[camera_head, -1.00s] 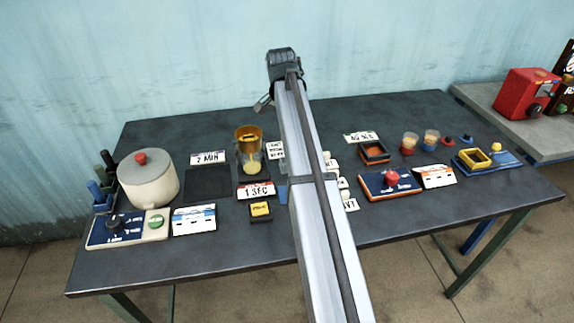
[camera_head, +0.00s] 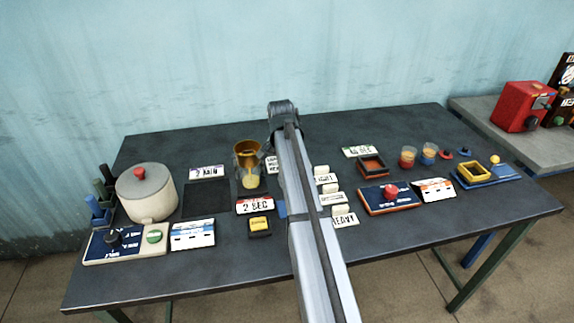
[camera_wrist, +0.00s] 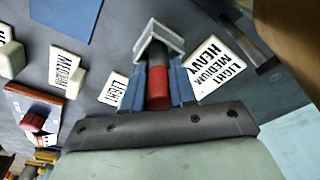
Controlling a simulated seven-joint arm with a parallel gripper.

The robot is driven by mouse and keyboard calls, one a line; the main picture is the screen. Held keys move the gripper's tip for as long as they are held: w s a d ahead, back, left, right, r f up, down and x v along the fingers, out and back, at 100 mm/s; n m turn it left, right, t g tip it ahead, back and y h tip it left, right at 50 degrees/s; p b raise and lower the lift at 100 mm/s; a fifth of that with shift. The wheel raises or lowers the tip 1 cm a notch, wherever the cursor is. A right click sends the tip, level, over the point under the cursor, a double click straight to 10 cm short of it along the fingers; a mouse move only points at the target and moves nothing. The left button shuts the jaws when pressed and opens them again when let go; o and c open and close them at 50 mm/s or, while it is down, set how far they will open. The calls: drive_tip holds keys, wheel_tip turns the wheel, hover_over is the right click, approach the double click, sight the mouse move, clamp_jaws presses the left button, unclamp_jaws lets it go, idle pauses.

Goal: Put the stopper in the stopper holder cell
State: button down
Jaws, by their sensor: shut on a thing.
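My gripper (camera_wrist: 158,90) has its two blue fingers shut on a short cylinder, red near the palm and dark towards the far end, which I take for the stopper (camera_wrist: 158,88). A light grey square frame (camera_wrist: 172,40) lies at the stopper's far end in the wrist view. It may be the holder cell, and I cannot tell whether the stopper's end is inside it or above it. In the head view my arm hides the fingers, the stopper and this frame.
A LIGHT label (camera_wrist: 113,89) and a printed sign (camera_wrist: 220,66) flank the gripper. A glass with a golden top (camera_head: 248,165) stands left of my arm. A white pot (camera_head: 146,192) stands farther left.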

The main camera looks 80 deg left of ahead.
drive_tip(key=shift+f, duration=0.15)
drive_tip(key=c, duration=0.9)
unclamp_jaws()
wheel_tip(320, 180, up, 12)
drive_tip(key=s+d, duration=0.1)
drive_tip(key=shift+s+d, duration=0.15)
